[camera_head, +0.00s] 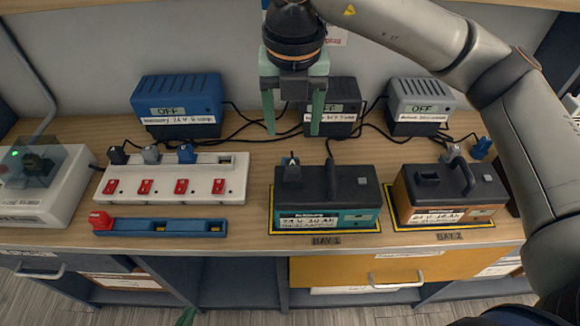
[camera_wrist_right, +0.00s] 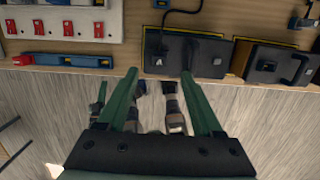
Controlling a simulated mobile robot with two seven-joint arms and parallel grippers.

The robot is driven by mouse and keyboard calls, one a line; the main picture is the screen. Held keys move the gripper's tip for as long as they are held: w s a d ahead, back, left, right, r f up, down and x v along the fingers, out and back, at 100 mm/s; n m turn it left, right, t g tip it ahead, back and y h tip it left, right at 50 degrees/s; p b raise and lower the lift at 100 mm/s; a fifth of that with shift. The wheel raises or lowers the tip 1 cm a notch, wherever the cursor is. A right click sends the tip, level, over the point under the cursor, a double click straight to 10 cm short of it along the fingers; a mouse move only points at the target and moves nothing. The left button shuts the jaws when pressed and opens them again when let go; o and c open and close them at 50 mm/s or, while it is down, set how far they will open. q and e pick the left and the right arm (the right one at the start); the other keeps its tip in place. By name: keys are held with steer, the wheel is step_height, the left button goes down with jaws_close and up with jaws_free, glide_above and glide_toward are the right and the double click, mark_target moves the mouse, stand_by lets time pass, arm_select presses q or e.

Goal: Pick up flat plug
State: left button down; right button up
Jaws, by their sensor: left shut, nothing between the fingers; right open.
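Several plugs are in view, and I cannot tell which is the flat plug. Black (camera_head: 118,155), grey (camera_head: 151,154) and blue (camera_head: 187,153) plugs sit along the back of a white power strip (camera_head: 237,187). A dark plug-like piece (camera_head: 292,171) stands on the bay 1 battery, and a loose-looking blue plug (camera_head: 480,148) is at far right. My right gripper (camera_head: 292,130) is open and empty, fingers pointing down, above and behind the bay 1 battery. Its fingers also show in the right wrist view (camera_wrist_right: 163,100). Only a green tip of my left gripper (camera_head: 187,316) shows, below the bench front.
The bay 1 (camera_head: 352,193) and bay 2 (camera_head: 440,217) batteries fill the centre right. Three charger boxes, blue (camera_head: 180,98), black (camera_head: 345,120) and grey (camera_head: 420,100), stand behind with loose cables. A blue tray (camera_head: 165,226) lies in front of the strip. A shelf overhangs.

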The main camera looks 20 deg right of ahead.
mark_target(293, 163)
steer(key=f, duration=0.5)
steer(key=shift+w+f, duration=0.1)
steer(key=shift+w, duration=0.1)
steer(key=shift+s+f+p, duration=0.1)
steer(key=shift+f+p, duration=0.25)
steer(key=shift+f, duration=2.45)
steer(key=shift+c, duration=0.2)
jaws_close()
